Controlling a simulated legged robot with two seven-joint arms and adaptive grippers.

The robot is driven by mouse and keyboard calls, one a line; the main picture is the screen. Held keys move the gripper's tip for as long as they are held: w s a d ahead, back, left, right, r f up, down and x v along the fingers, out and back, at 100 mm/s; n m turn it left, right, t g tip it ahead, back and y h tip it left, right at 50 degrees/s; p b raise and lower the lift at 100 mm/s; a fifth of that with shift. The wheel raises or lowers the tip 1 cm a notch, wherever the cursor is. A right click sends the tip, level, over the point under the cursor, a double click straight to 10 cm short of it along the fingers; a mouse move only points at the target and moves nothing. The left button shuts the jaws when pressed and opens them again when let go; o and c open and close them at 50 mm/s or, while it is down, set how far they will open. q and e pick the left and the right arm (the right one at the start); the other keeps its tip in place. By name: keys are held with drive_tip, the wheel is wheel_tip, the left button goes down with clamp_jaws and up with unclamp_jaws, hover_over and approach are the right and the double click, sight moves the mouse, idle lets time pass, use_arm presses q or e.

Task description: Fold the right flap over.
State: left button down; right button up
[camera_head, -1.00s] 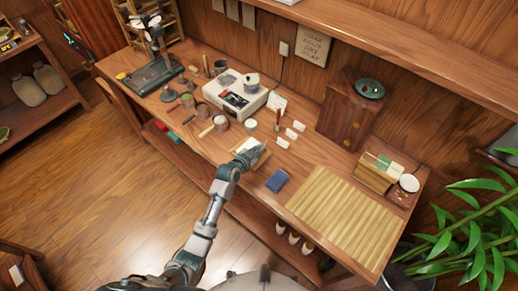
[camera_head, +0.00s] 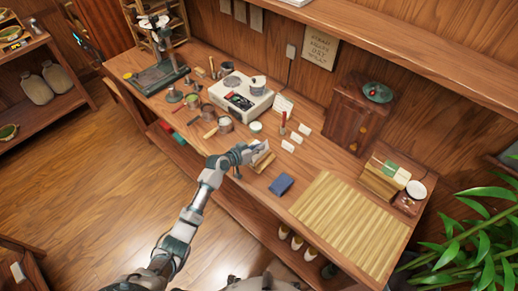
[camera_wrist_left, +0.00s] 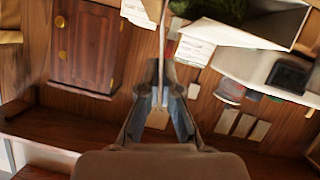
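The wrapper on its tan support (camera_head: 263,162) lies near the table's front edge, left of the blue block. My left gripper (camera_head: 258,150) is over it and hides much of it, so I cannot make out the right flap in the head view. In the left wrist view the two fingers (camera_wrist_left: 160,92) are close together, with a thin pale strip (camera_wrist_left: 163,40) running between them. The strip may be a flap seen edge-on; whether the fingers pinch it is unclear. White sheet-like sides (camera_wrist_left: 262,28) with dark green beside them show at the top right. My right gripper is not in view.
A blue block (camera_head: 281,184) and a slatted mat (camera_head: 350,222) lie to the right. A white scale (camera_head: 240,98), small white blocks (camera_head: 288,145) and a red-handled tool (camera_head: 283,122) stand behind. A wooden cabinet (camera_head: 352,118) is at the back.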

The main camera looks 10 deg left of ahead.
use_arm(q)
drive_tip(key=shift+w+r, duration=0.25)
drive_tip(key=shift+r, duration=0.2)
drive_tip(key=c, duration=1.4)
unclamp_jaws()
drive_tip(key=shift+f, duration=0.1)
drive_tip(key=shift+d+f, duration=0.15)
drive_tip(key=shift+f, duration=0.05)
drive_tip(key=v, duration=1.2)
